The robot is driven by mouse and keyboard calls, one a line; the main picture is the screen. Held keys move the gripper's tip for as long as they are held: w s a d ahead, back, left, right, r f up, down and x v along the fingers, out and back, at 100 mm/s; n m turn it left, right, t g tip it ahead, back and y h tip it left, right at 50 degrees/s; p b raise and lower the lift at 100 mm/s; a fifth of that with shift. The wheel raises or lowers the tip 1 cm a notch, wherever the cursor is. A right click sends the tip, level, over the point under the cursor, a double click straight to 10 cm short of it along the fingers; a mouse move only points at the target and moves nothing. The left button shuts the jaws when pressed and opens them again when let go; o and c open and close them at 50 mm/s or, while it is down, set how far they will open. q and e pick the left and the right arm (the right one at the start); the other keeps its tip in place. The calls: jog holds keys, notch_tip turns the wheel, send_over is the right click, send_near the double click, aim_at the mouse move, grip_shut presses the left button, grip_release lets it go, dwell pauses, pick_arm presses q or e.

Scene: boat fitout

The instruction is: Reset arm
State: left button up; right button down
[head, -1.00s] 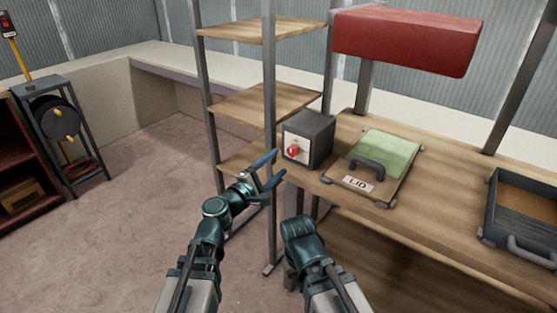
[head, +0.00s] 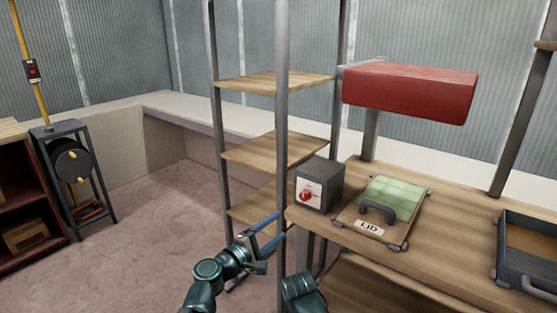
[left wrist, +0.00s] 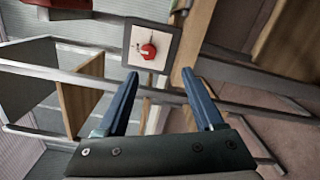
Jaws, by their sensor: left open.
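My left gripper (head: 278,226) is open and empty, with its blue fingers just left of and below a grey box (head: 326,185) on the bench corner. The box has a pale front plate with a red knob (head: 305,196). In the left wrist view the red knob (left wrist: 148,51) shows beyond and between the open fingertips (left wrist: 160,76), apart from them. Of my right arm only a link shows at the bottom of the head view; its gripper is out of view.
A tray with a green panel, a handle and a LID label (head: 369,228) lies right of the box. A red block (head: 410,92) overhangs the bench. A dark open case (head: 535,276) is at right. Shelf posts (head: 282,130) stand close behind my left gripper. Open floor lies left.

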pick_arm(q)
jog(key=s+f+m+g+y, duration=0.1)
jog(key=s+f+m+g, duration=0.25)
jog(key=f+m, duration=0.2)
jog(key=s+f+m+g+y, duration=0.2)
jog(key=f+m+g, duration=0.2)
jog(key=f, duration=0.3)
jog(key=s+a+f+m+g+y, duration=0.25)
jog(key=s+a+f+y, duration=0.2)
jog(key=a, duration=0.25)
jog(key=s+a+f+m+g+y, duration=0.25)
jog(key=s+a+f+y, duration=0.2)
jog(key=a, duration=0.35)
jog(key=s+d+r+m+p, duration=0.1)
jog(key=d+r+p, duration=0.4)
jog(key=r+p, duration=0.7)
jog(key=s+d+r+m+g+p, duration=0.1)
jog(key=s+d+r+p, duration=0.3)
jog(key=r+p, duration=0.9)
jog(key=shift+s+d+r+m+y, duration=0.2)
jog(key=shift+d+m+y, duration=0.25)
jog(key=shift+d, duration=0.5)
jog(key=shift+f+g, duration=0.1)
jog(key=shift+g, duration=0.15)
